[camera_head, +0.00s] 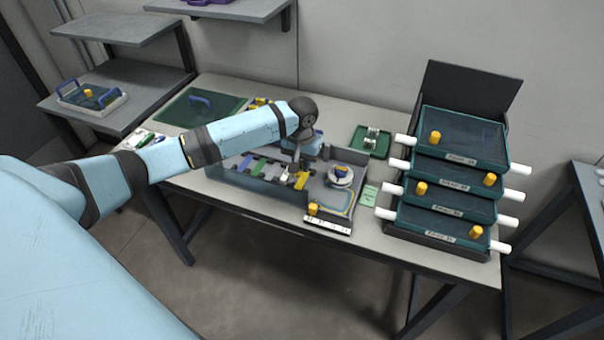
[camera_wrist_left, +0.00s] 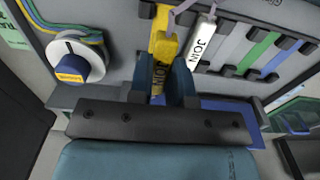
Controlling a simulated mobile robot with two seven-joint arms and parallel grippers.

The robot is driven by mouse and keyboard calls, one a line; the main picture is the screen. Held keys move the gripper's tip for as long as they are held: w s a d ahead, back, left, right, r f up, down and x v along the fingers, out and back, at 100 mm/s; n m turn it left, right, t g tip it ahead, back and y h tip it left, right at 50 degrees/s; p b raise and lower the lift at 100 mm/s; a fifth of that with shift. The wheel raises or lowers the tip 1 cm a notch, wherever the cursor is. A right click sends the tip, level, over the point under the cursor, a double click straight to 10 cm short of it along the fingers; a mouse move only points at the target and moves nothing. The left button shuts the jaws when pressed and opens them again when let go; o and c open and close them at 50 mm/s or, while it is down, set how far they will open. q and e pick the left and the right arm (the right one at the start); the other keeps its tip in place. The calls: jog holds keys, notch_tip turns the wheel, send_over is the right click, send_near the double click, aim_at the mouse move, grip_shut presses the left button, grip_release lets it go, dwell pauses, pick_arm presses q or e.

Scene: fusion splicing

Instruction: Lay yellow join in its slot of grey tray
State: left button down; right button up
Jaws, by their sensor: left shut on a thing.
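My left gripper (camera_wrist_left: 163,88) is shut on the yellow join (camera_wrist_left: 164,48), whose label reads JOIN. In the head view the yellow join (camera_head: 301,180) shows just below the gripper (camera_head: 299,166), over the grey tray (camera_head: 318,194). In the left wrist view a white join (camera_wrist_left: 202,44) lies beside the yellow one, among dark holders of the tray. I cannot tell whether the yellow join touches the tray floor or sits above it. The fingers hide its near end. My right gripper is not in view.
A white spool with a blue hub (camera_wrist_left: 76,62) sits in the tray, with coloured fibres beside it. Green and blue strips lie in other slots. Stacked dark trays (camera_head: 450,190) with orange knobs stand at right. A small green tray (camera_head: 371,141) lies behind.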

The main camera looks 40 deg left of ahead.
aim_at(302, 180)
pick_arm(q)
notch_tip(302, 180, down, 4)
jog(key=shift+f, duration=0.15)
dwell(0.3)
jog(key=c, duration=1.1)
grip_release()
jog(key=shift+f, duration=0.1)
